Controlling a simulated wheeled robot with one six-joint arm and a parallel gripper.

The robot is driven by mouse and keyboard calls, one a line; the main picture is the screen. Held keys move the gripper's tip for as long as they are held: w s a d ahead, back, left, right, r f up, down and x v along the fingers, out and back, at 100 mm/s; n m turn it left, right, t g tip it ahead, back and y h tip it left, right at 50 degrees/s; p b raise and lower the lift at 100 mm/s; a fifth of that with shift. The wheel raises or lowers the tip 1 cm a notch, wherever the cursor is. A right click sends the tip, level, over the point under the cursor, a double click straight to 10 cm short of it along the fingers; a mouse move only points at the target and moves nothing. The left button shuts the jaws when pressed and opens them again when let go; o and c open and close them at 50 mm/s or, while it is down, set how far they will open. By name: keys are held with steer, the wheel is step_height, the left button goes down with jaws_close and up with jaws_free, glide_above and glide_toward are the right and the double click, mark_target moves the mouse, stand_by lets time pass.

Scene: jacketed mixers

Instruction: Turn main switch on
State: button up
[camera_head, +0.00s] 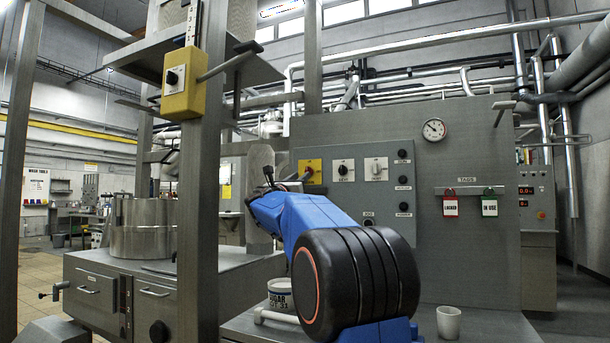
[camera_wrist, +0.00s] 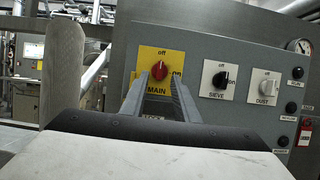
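The main switch is a red knob (camera_wrist: 160,70) on a yellow plate (camera_wrist: 148,57) marked MAIN, with "off" above and "on" at its right. The knob seems to point up toward "off", though it is small. In the head view the yellow plate (camera_head: 313,166) shows at the left of the grey panel, partly covered by my arm. My gripper (camera_wrist: 160,80) is open, with one finger on each side of the knob in the wrist view. Its tips look close to the plate; I cannot tell whether they touch the knob.
The SIEVE switch (camera_head: 343,170) and DUST switch (camera_head: 376,168) sit right of the main switch, beside black buttons (camera_head: 403,170). A steel post with a yellow switch box (camera_head: 184,86) stands left. A white cup (camera_head: 449,322) and a tub (camera_head: 281,294) stand below.

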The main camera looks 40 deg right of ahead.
steer(key=shift+x, duration=2.65)
jaws_close()
